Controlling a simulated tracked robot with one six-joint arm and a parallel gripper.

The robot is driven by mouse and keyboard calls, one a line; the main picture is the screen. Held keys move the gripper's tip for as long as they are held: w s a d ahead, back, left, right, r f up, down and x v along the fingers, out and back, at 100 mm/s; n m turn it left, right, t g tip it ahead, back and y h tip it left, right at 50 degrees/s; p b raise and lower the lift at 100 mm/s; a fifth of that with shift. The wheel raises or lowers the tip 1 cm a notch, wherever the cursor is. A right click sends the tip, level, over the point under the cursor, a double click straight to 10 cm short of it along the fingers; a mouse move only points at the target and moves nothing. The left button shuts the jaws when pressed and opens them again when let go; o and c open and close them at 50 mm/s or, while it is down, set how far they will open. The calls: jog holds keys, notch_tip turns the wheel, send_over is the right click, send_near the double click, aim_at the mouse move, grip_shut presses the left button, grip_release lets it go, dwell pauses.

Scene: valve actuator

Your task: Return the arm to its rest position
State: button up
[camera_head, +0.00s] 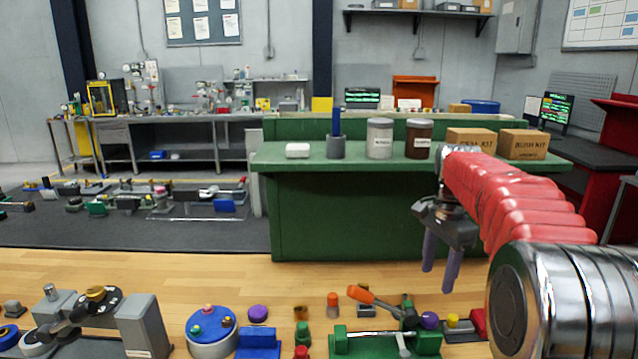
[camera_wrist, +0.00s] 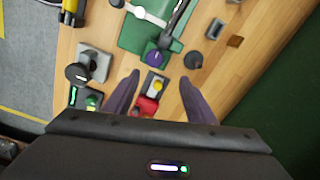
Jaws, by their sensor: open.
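My gripper (camera_head: 441,262) hangs at the end of my red-sleeved arm on the right of the head view, fingers pointing down. Its two purple fingers are apart with nothing between them. In the wrist view my gripper (camera_wrist: 158,88) is also open, its fingers above the items on the wooden surface. A valve fixture with a green base (camera_head: 388,343) and an orange-handled lever (camera_head: 375,301) stands below and left of my gripper in the head view. The fixture's green plate (camera_wrist: 140,36) shows at the top of the wrist view. The gripper appears apart from all of them.
A green bench (camera_head: 350,215) stands behind my gripper, bearing jars (camera_head: 380,138) and cardboard boxes (camera_head: 523,144). A round blue device (camera_head: 211,325), a blue block (camera_head: 258,340) and several knobs line the front. Bare wooden surface (camera_head: 230,274) lies between them and the bench.

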jog(key=s+a+f+n+t, duration=0.1)
jog(key=s+a+n, duration=0.3)
jog(key=s, duration=0.6)
jog(key=s+a+f+n+t, duration=0.1)
jog(key=s+a+n, duration=0.3)
jog(key=s, duration=0.6)
jog(key=s+a+f+n+t, duration=0.1)
jog(key=s+a+n+t, duration=0.2)
jog(key=s+n, duration=0.3)
jog(key=shift+s+a+f+n, duration=0.2)
jog(key=shift+s+a+n, duration=0.15)
jog(key=shift+s, duration=1.7)
